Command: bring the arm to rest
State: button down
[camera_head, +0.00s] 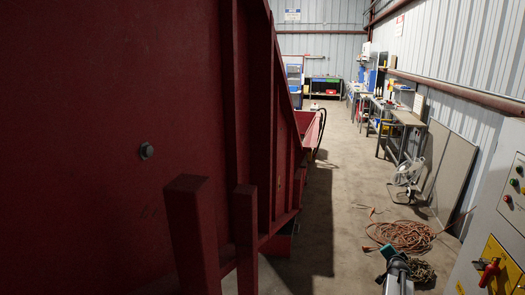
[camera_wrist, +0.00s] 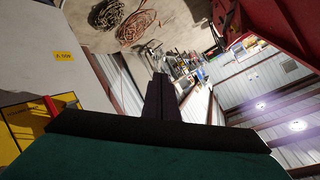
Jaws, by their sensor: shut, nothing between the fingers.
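My gripper (camera_wrist: 160,82) shows in the wrist view as two dark fingers pressed together at the middle. It is shut, with nothing seen between the fingers, and nothing touches its tips. The wrist view is strongly tilted, with the floor at the top and the roof lights at the lower right. In the head view, part of my arm in grey, black and teal shows low at the right, over the floor near the coiled cables. The fingers are too small to make out there.
A large red container wall (camera_head: 100,120) fills the left of the head view. A grey control cabinet (camera_head: 498,225) stands close at the right. An orange cable coil (camera_head: 405,235) lies on the floor, with workbenches (camera_head: 405,117) beyond. The middle aisle is clear.

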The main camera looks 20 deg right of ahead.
jog(key=s+a+f+n+g+y, duration=0.1)
jog(key=a+f+n+g+y, duration=0.15)
jog(key=a+f, duration=0.85)
jog(key=s+a+f+n+g+y, duration=0.1)
jog(key=a+f+n+y, duration=0.3)
jog(key=a, duration=1.2)
jog(key=s+a+f+n+g+y, duration=0.1)
jog(key=a+f+n+g+y, duration=0.15)
jog(key=a+f, duration=0.9)
jog(key=s+a+f+n+g+y+p, duration=0.1)
jog(key=s+a+n+g, duration=0.1)
jog(key=s+a, duration=0.55)
jog(key=s+a+f+n+g+y, duration=0.15)
jog(key=s+a, duration=0.35)
jog(key=a, duration=0.5)
jog(key=s+a+n+g+h+p, duration=0.1)
jog(key=s+a, duration=0.3)
jog(key=s, duration=0.4)
jog(key=s+a+n+g+h+p, duration=0.1)
jog(key=s+a+n+g, duration=0.3)
jog(key=s, duration=0.5)
jog(key=shift+s+a, duration=0.15)
jog(key=shift+s, duration=0.1)
jog(key=shift+f, duration=0.2)
jog(key=shift+g, duration=0.35)
jog(key=f+b, duration=0.4)
jog(key=shift+s+f+b, duration=0.2)
jog(key=shift+f+b, duration=0.1)
